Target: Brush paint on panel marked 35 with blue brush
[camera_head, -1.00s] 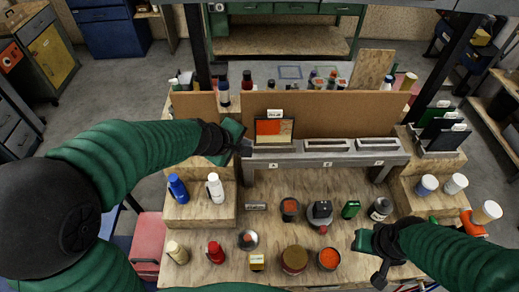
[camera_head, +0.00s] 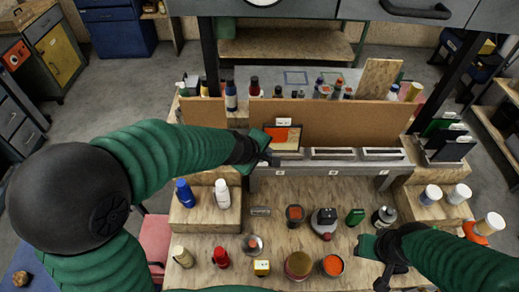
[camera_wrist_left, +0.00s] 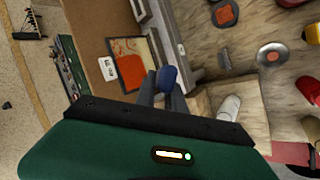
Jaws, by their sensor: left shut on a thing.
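The framed panel (camera_head: 291,136), with orange-red paint over part of its face, stands upright at the left end of the grey rack. A white label (camera_head: 283,122) sits at its top edge; its digits are too small to read surely. The panel (camera_wrist_left: 133,52) and label (camera_wrist_left: 107,68) also show in the left wrist view. My left gripper (camera_head: 270,157) is in front of the panel's lower left corner, shut on the blue brush (camera_wrist_left: 168,77); contact with the panel cannot be told. My right gripper (camera_head: 384,268) is low at the right, clear of the panel; its jaw opening is unclear.
On the bench are a blue bottle (camera_head: 185,193), a white bottle (camera_head: 222,194), a red bottle (camera_head: 221,257), and tins with orange paint (camera_head: 332,265). The grey rack (camera_head: 330,166) runs right from the panel. A brown board (camera_head: 350,125) stands behind.

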